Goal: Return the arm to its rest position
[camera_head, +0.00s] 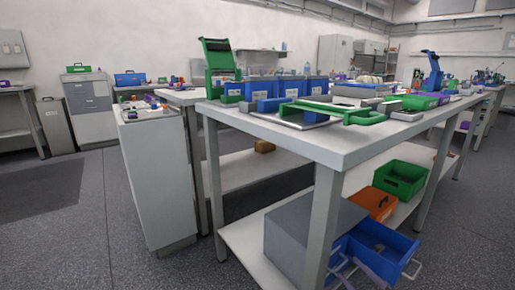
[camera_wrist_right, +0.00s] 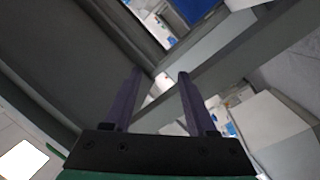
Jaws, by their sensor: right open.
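My right gripper (camera_wrist_right: 160,74) shows in the right wrist view. Its two dark fingers are apart, with nothing held between them. A dark grey bar or edge (camera_wrist_right: 120,35) lies beyond the fingers; I cannot tell how far away it is. I cannot make out either gripper or arm clearly in the head view. My left gripper is not in view.
A light workbench (camera_head: 345,150) carries several blue boxes (camera_head: 290,88), a raised green lid (camera_head: 217,55) and a green handled frame (camera_head: 345,112). Its lower shelf holds a green bin (camera_head: 400,180) and an open blue drawer (camera_head: 375,250). The floor (camera_head: 60,235) at left is clear.

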